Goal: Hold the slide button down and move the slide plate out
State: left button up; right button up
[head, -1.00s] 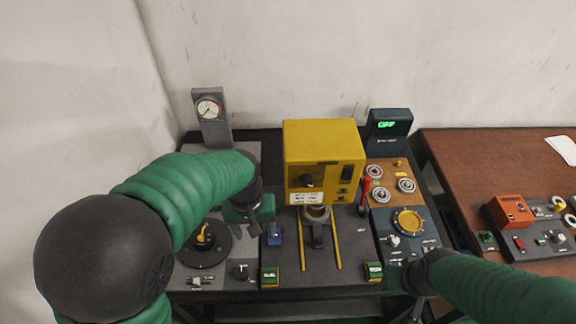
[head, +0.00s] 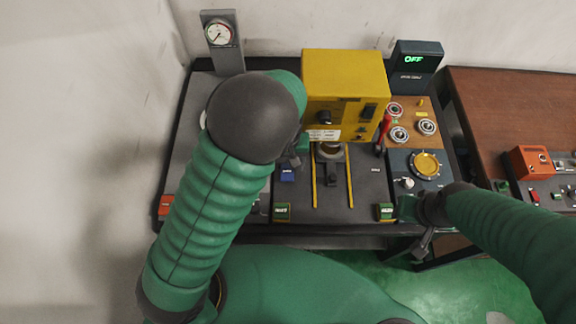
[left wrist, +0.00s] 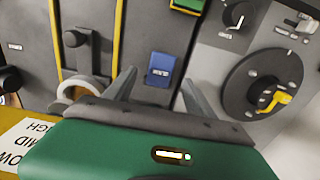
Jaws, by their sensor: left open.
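The blue slide button (head: 287,175) sits on the dark panel left of two yellow rails. It also shows in the left wrist view (left wrist: 160,70), below and between my open fingers; I see no contact. The dark slide plate (head: 331,174) lies between the rails, in front of the yellow box; its dark upright part and a pale ring show in the left wrist view (left wrist: 87,62). My left gripper (left wrist: 158,78) is open and empty; in the head view my arm mostly hides it. My right gripper (head: 422,222) hangs at the panel's front right; its jaw opening is unclear.
The yellow box (head: 345,80) stands behind the rails. Green buttons (head: 283,212) and (head: 385,211) sit at the front edge. A red lever (head: 384,130) and a gold dial (head: 426,164) are to the right. A gauge (head: 219,35) stands back left.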

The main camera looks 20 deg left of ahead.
aim_at(287, 172)
pick_arm(q)
jog(key=shift+s+a+f, duration=0.1)
jog(key=shift+a+f, duration=0.05)
jog(key=shift+f, duration=0.5)
jog(key=shift+a+f, duration=0.1)
jog(key=shift+f, duration=0.5)
jog(key=shift+d, duration=0.55)
jog(key=c, duration=0.3)
jog(key=shift+a, duration=0.35)
grip_shut()
